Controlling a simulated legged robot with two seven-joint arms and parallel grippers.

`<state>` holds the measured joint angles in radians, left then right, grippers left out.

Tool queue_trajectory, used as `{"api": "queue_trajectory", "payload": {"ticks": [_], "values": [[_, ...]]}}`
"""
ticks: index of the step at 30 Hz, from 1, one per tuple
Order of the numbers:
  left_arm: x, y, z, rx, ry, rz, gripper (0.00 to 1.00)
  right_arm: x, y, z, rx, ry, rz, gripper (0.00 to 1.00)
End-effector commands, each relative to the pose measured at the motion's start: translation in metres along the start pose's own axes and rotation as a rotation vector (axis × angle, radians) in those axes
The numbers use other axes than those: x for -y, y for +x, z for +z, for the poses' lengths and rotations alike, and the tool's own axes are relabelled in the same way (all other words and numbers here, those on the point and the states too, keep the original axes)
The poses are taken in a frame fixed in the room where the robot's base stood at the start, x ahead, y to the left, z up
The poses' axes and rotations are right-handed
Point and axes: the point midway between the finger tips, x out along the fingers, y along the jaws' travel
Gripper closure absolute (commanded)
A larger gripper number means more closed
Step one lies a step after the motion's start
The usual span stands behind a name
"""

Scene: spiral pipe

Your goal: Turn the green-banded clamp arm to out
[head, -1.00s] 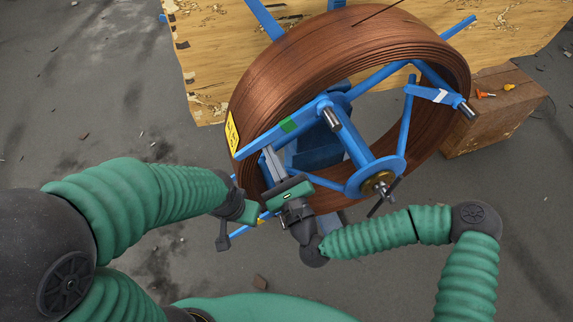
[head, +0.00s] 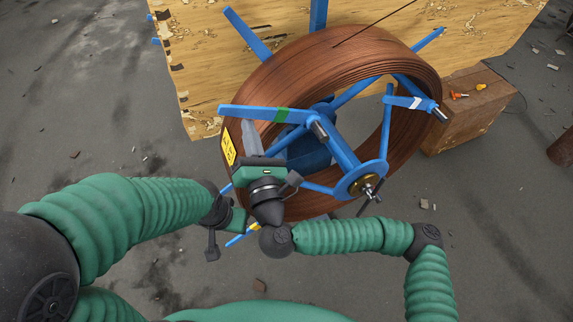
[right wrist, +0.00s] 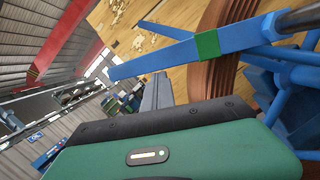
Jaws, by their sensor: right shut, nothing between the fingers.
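The green-banded clamp arm (head: 250,112) is a blue bar on the front of the copper-brown coil's reel. It reaches left from its pivot, across the coil's face and past its outer left edge. Its green band (head: 283,116) is near the pivot; it also shows in the right wrist view (right wrist: 207,44). My right gripper (head: 247,130) is shut and empty, its fingertips just below the arm's outer half. Whether they touch the arm I cannot tell. My left gripper (head: 236,219) is low at the coil's left, partly hidden behind my right wrist; its jaws are unclear.
The coil (head: 300,65) sits on a blue reel with a central hub (head: 368,186). A white-banded clamp arm (head: 412,102) is at right. A wooden panel (head: 205,75) stands behind; a brown box (head: 470,120) is at right. Grey floor in front is clear apart from small debris.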

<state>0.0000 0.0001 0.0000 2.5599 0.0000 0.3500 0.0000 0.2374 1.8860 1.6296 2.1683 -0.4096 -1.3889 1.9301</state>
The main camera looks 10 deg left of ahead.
Motion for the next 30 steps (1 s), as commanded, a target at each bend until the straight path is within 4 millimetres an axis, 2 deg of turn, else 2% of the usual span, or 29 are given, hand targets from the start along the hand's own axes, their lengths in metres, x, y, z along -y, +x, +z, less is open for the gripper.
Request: {"api": "queue_trajectory", "payload": {"ticks": [1,6,15,21,30], "values": [[0.000,-0.010,-0.002,0.000,0.000,0.000,0.64,-0.005,0.003,0.013,0.003,0.043,-0.011,1.00],[0.000,-0.026,-0.006,0.000,0.000,0.000,0.64,-0.008,0.010,0.040,0.004,0.196,-0.050,1.00],[0.000,-0.046,-0.011,0.000,0.000,0.000,0.64,-0.004,0.018,0.075,0.003,0.413,-0.104,1.00],[0.000,-0.054,-0.013,0.000,0.000,0.000,0.64,0.001,0.022,0.089,0.004,0.425,-0.107,1.00],[0.000,-0.057,-0.013,0.000,0.000,0.000,0.64,0.004,0.024,0.095,0.003,0.422,-0.106,1.00]]}}
